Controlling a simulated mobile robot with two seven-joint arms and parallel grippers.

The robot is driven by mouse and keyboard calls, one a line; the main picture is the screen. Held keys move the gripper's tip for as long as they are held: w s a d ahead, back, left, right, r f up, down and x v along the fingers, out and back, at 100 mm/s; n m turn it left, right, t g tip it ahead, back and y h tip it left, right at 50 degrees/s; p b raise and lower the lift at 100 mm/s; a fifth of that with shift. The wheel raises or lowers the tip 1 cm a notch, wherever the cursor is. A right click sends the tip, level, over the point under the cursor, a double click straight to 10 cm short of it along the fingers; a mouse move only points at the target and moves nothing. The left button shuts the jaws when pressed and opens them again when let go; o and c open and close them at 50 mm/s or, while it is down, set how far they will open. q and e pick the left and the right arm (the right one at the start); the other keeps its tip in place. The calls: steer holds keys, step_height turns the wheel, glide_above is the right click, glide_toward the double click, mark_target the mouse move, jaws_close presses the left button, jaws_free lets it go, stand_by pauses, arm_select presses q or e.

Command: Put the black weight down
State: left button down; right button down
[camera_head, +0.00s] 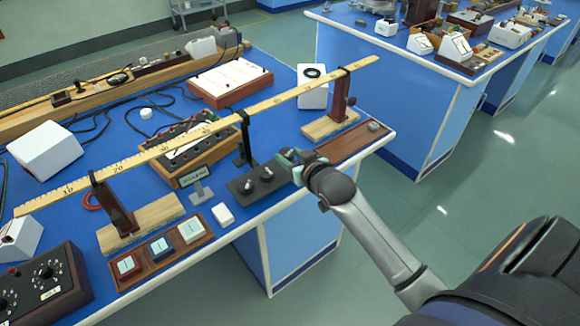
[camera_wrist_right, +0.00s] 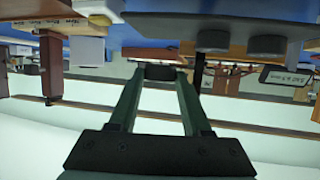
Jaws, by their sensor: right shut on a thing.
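My right gripper (camera_head: 289,158) is at the front edge of the blue bench, just right of a dark plate (camera_head: 240,190) bearing two black weights (camera_head: 267,174). In the right wrist view its fingers (camera_wrist_right: 160,75) are shut on a small black weight (camera_wrist_right: 160,72). That weight is hard to make out in the head view. The dark plate (camera_wrist_right: 190,16) also shows in the wrist view, with two round dark weights (camera_wrist_right: 266,45). I cannot tell whether the held weight touches anything. My left gripper is not in view.
A long wooden ruler (camera_head: 160,150) spans the bench on stands behind the gripper. A reddish-brown tray (camera_head: 350,143) lies to the right with a small grey piece (camera_head: 374,125). A small white block (camera_head: 223,214) and a box of square buttons (camera_head: 160,247) stand to the left.

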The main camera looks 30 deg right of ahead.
steer(key=shift+w+d+f, duration=0.1)
steer(key=shift+w+f, duration=0.1)
steer(key=shift+f, duration=0.8)
steer(key=shift+w+d+f, duration=0.1)
steer(key=shift+w+f, duration=0.05)
steer(key=shift+f, duration=0.8)
